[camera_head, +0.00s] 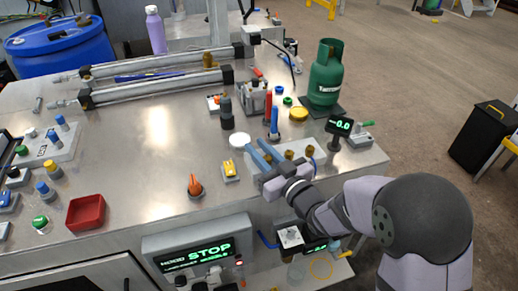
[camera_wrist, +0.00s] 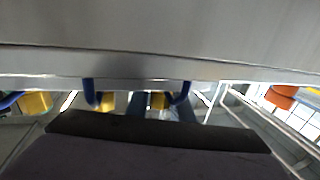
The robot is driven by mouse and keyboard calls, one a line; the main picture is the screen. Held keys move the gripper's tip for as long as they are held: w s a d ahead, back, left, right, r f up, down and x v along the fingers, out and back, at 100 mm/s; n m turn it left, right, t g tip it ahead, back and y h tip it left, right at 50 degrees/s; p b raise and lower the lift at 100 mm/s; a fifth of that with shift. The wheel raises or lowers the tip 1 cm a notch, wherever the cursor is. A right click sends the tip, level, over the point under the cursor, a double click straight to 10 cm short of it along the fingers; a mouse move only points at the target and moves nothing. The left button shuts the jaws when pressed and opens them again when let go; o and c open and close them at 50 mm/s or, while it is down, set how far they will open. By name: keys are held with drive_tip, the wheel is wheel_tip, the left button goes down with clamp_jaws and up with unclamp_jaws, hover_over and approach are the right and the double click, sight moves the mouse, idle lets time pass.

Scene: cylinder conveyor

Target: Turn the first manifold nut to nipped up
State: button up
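The manifold (camera_head: 298,146) is a pale block near the front right edge of the steel bench. Small brass nuts sit along it, one (camera_head: 289,154) in the middle and one (camera_head: 310,151) on the right; a third by the blue parts is partly hidden. In the wrist view, brass nuts (camera_wrist: 104,101) show in a row with blue hoses, below a wide grey surface. My gripper (camera_head: 264,180) is at the front of the manifold, close to the nuts.
A green gas bottle (camera_head: 325,72) stands behind the manifold. A small display (camera_head: 339,125) reading 0.0 is to its right. An orange knob (camera_head: 195,185) and a yellow switch (camera_head: 230,170) lie to the left. A STOP panel (camera_head: 198,255) is on the bench front.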

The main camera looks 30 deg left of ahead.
sight(269, 156)
clamp_jaws()
drive_tip(key=shift+f+m+t+h+b, duration=0.1)
drive_tip(key=shift+m+t+h+b, duration=0.25)
drive_tip(key=shift+t+b, duration=0.2)
drive_tip(key=shift+w+d+m+t+h+b, duration=0.1)
drive_tip(key=shift+w+m+t+h+b, duration=0.05)
drive_tip(key=shift+m+t+h+b, duration=0.45)
drive_tip(key=m+t+h, duration=0.1)
drive_tip(key=t+h+b, duration=0.1)
drive_tip(key=m+t+h+b, duration=0.1)
drive_tip(key=shift+w+d+m, duration=0.3)
drive_tip(key=shift+m, duration=0.05)
drive_tip(key=m+h, duration=0.1)
drive_tip(key=m+t+h, duration=0.1)
drive_tip(key=t+h, duration=0.1)
drive_tip(key=shift+w+d+m+h, duration=0.25)
drive_tip(key=shift+d+m+h, duration=0.1)
drive_tip(key=shift+d+m, duration=0.05)
drive_tip(key=shift+w+d+m+t+h+p, duration=0.1)
drive_tip(key=shift+d+m+t+h+p, duration=0.25)
drive_tip(key=shift+m+h, duration=0.5)
drive_tip(key=shift+w+d+m+t+h+p, duration=0.15)
drive_tip(key=shift+m+t+h+p, duration=0.25)
drive_tip(key=shift+h, duration=0.85)
drive_tip(key=shift+d+m, duration=0.1)
drive_tip(key=shift+m, duration=0.15)
drive_tip(key=shift+r, duration=0.2)
